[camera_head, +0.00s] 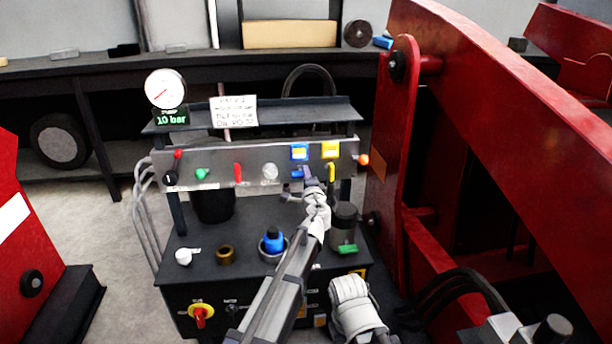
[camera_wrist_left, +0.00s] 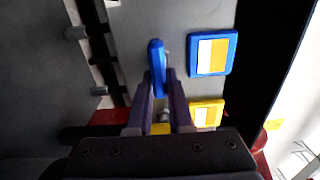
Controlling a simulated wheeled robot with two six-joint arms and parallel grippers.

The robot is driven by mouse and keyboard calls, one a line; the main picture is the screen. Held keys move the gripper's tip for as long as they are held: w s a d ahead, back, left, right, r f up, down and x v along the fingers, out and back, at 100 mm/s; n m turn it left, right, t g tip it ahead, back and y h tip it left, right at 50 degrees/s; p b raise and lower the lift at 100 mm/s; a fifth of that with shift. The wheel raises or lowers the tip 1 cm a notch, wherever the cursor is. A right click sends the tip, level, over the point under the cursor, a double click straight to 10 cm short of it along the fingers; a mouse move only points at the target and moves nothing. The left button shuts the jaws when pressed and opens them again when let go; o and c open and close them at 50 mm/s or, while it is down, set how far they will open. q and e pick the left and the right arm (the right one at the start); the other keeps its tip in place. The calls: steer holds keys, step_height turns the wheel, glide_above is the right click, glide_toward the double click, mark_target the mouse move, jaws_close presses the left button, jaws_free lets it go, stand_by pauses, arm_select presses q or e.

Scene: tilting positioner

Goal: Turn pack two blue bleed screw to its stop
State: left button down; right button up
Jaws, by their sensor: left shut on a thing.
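The blue bleed screw (camera_head: 297,174) is on the grey panel, below a blue tag (camera_head: 299,152). In the left wrist view the screw's blue handle (camera_wrist_left: 157,58) stands upright in that picture, its lower part between the two fingers. My left gripper (camera_head: 309,181) is at the panel, shut on the blue screw; it also shows in the left wrist view (camera_wrist_left: 157,88). The fingers and wrist hide part of the screw. A yellow screw (camera_head: 331,172) is just to the right, below a yellow tag (camera_head: 330,150).
The panel also bears a red handle (camera_head: 238,172), a green knob (camera_head: 201,174) and a clear knob (camera_head: 270,172). A gauge (camera_head: 165,89) above a display reads 10 bar. A blue-topped part (camera_head: 273,241) stands on the bench. A large red frame (camera_head: 402,150) closes the right side.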

arm_select(q)
steer(key=c, duration=0.8)
jaws_free()
steer(key=shift+s, duration=0.15)
steer(key=v, duration=0.7)
steer(key=shift+s+d, duration=0.15)
steer(key=shift+s, duration=0.15)
